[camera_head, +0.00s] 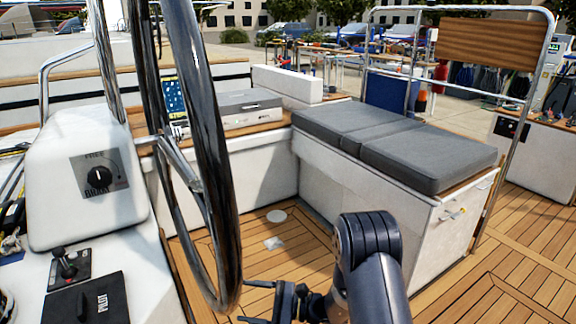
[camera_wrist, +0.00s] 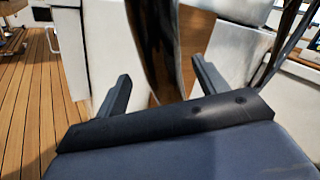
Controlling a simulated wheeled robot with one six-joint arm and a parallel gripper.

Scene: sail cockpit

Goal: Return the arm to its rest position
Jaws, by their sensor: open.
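My arm shows at the bottom centre of the head view, with its dark rounded joint above the teak cockpit floor. My gripper (camera_head: 262,318) is at the bottom edge of that view, just right of the lower rim of the steering wheel (camera_head: 205,130), partly cut off. In the wrist view my gripper (camera_wrist: 160,85) has its two dark fingers spread wide apart, with nothing held between them. The dark wheel rim (camera_wrist: 160,50) crosses the view beyond and between the fingers. I cannot tell how far the fingers are from the rim.
A white console (camera_head: 85,190) with a brake dial stands at the left, with a lever panel (camera_head: 68,268) below it. A bench with grey cushions (camera_head: 395,145) stands right of centre. The teak floor (camera_head: 275,225) between them is mostly clear. A metal rail frames the right side.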

